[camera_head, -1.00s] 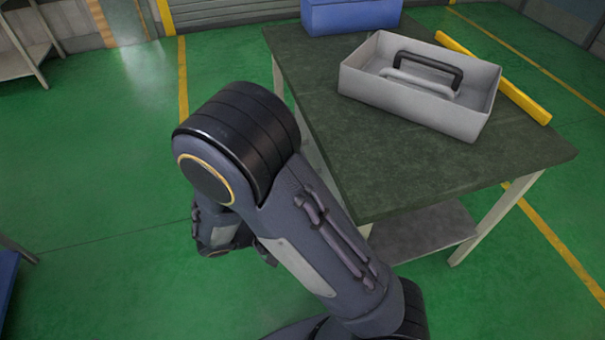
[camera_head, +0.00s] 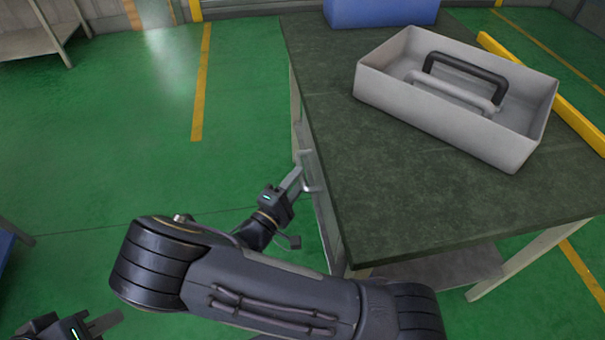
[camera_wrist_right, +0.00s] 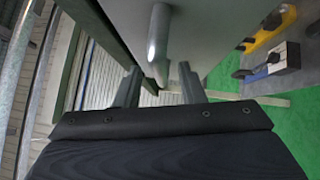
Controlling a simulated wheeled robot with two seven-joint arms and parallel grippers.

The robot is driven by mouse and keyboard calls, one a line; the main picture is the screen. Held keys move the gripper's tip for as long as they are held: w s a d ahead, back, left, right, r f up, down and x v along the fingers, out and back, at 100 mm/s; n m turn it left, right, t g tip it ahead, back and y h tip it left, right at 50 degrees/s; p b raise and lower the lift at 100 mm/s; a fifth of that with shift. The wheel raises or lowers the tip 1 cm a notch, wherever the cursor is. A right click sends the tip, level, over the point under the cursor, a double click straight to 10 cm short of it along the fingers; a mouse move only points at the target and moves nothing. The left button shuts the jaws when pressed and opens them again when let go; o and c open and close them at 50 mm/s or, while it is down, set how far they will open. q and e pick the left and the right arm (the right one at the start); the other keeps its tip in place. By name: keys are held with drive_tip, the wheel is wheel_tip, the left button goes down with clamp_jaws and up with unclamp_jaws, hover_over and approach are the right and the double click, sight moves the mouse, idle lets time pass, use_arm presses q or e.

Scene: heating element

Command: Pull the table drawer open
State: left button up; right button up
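The table (camera_head: 400,205) has a dark green top, and its drawer front faces left, seen steeply from above in the head view. The pale drawer handle (camera_head: 312,172) sticks out from that side. In the right wrist view the handle (camera_wrist_right: 158,45) is a rounded grey bar on a grey drawer front (camera_wrist_right: 215,28). My right gripper (camera_head: 294,182) is at the handle. Its fingers (camera_wrist_right: 160,84) are apart, with the bar's end between them, and no firm contact shows. My left gripper (camera_head: 105,322) is at the bottom left, partly cut off; its finger gap is unclear.
A grey tray (camera_head: 440,122) with a dark handle and a lighter one stands on the table. A blue box (camera_head: 380,10) and a yellow bar (camera_head: 545,90) are at its far and right sides. Green floor (camera_head: 120,150) left of the table is clear.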

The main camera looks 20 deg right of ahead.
drive_tip(key=shift+x, duration=1.1)
drive_tip(key=shift+c, duration=0.4)
clamp_jaws()
